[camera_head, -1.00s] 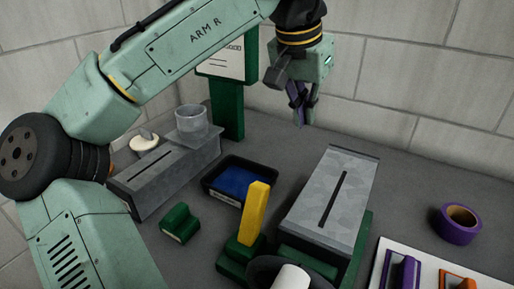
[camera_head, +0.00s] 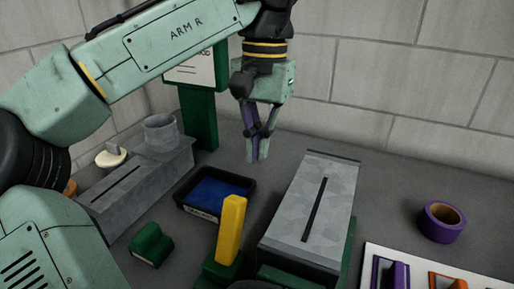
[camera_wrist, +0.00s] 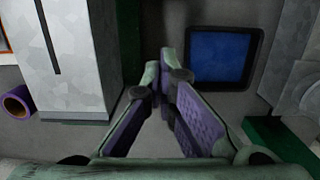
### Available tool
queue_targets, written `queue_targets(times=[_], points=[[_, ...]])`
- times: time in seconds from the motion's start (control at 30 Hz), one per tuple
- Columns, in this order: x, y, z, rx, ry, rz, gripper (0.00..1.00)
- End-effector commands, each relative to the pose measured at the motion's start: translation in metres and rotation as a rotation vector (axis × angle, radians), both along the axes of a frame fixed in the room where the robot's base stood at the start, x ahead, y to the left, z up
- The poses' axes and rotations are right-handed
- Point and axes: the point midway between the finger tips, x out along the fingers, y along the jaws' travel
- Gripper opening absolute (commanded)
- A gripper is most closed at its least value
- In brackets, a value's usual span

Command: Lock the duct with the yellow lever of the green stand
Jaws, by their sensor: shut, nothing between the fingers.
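The yellow lever (camera_head: 231,229) stands upright on the green stand (camera_head: 219,270) in the head view, at the near left of the duct. The duct (camera_head: 309,207) is a grey galvanized box with a dark slot along its top, resting on a green base. It also shows in the wrist view (camera_wrist: 88,75) at the left. My gripper (camera_head: 258,160) is shut and empty, pointing down above the bench behind the lever and left of the duct's far end. In the wrist view the fingers (camera_wrist: 165,85) come together at the centre. The lever is not seen there.
A black tray with a blue bottom (camera_head: 214,192) lies between the two ducts. A second grey duct (camera_head: 140,182) with a cup (camera_head: 161,132) is at the left. A green block (camera_head: 152,245) is in front. Purple tape (camera_head: 441,222) lies right. A green post (camera_head: 198,110) stands behind.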

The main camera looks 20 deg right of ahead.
Motion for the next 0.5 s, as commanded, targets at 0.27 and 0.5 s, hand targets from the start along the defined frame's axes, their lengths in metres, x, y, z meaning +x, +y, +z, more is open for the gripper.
queue_targets(times=[0.27,0.5], points=[[-0.004,0.005,-0.060,0.002,0.001,0.001,0.00],[-0.023,0.024,-0.054,0.001,-0.002,0.002,0.00]])
